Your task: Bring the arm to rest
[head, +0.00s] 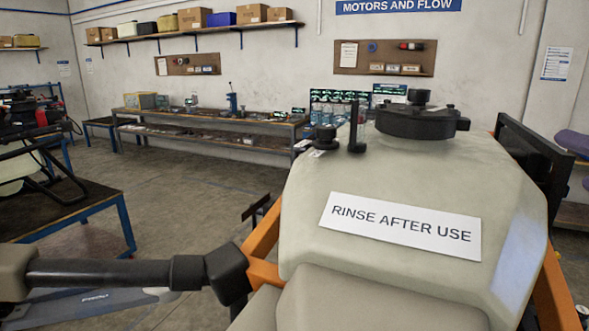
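A large drone fills the right and lower middle of the head view. Its pale tank (400,190) bears a white label (402,226) reading "RINSE AFTER USE". A black round cap (420,120) sits on top of the tank. Orange frame bars (262,240) run beside it. A black tube arm (115,272) of the drone reaches left from a dark joint (228,272) to a beige block (15,272). A grey-blue part (90,308) passes below the tube; I cannot tell whether it is mine. Neither of my grippers can be made out.
A dark table (75,212) with blue legs stands at the left, with equipment on it. A long workbench (205,120) lines the back wall under a shelf (190,32) of boxes. Open floor (190,185) lies between. A black panel (540,160) stands right of the tank.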

